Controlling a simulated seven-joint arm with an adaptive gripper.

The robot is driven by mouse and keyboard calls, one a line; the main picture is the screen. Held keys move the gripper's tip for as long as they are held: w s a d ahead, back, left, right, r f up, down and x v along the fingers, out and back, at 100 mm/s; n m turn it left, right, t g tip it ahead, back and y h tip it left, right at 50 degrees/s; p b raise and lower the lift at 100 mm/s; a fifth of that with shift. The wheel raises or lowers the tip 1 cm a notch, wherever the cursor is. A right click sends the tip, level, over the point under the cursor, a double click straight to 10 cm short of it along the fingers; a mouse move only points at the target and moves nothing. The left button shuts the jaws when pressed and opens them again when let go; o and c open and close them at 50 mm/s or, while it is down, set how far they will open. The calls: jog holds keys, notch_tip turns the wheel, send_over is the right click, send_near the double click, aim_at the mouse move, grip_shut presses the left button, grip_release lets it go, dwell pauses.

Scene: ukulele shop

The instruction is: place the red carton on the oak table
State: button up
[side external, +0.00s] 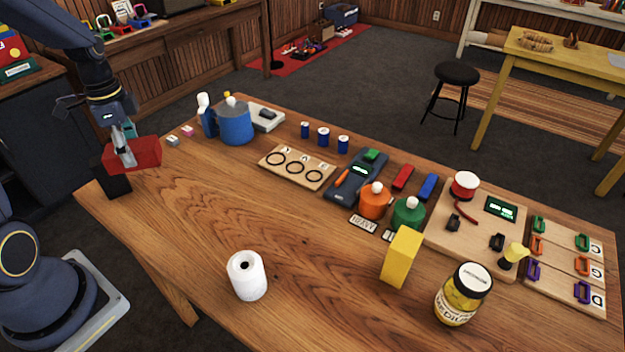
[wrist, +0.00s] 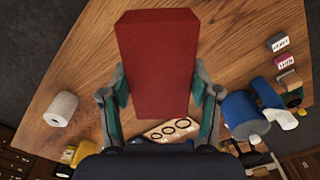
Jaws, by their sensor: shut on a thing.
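The red carton (side external: 148,153) is a plain box held at the left end of the oak table (side external: 190,215) in the side external view. My gripper (side external: 124,150) points down and is shut on it. In the wrist view the carton (wrist: 158,62) fills the middle, with a finger of my gripper (wrist: 160,98) on each side. The table's bare wood (wrist: 85,75) shows behind it. The carton looks raised above the tabletop, but its underside and the exact gap are hidden.
A blue pot (side external: 236,124) and small blocks stand nearby. A white roll (side external: 247,277) stands near the front edge. The table's left middle is clear; its right side is crowded.

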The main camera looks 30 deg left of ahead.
jog(key=shift+w, duration=0.1)
jog(key=w+a+f, duration=0.1)
jog(key=w+f, duration=0.2)
jog(key=w+a+f, duration=0.2)
jog(key=w, duration=0.2)
jog(key=w+a+f, duration=0.2)
jog(key=w+f, duration=0.1)
jog(key=w, duration=0.1)
jog(key=shift+w+a+f, duration=0.2)
jog(key=shift+w+f, duration=0.05)
jog(key=shift+f, duration=0.05)
jog(key=shift+w+a+f, duration=0.1)
jog(key=shift+w+f, duration=0.1)
jog(key=shift+f, duration=0.45)
jog(key=shift+w+a+f, duration=0.1)
jog(key=shift+w+f, duration=0.05)
jog(key=shift+f, duration=0.55)
jog(key=shift+w+a+f, duration=0.1)
jog(key=shift+w+f, duration=0.1)
jog(key=shift+f, duration=0.45)
jog(key=shift+f, duration=0.2)
jog(key=o, duration=1.3)
jog(key=shift+o, duration=0.2)
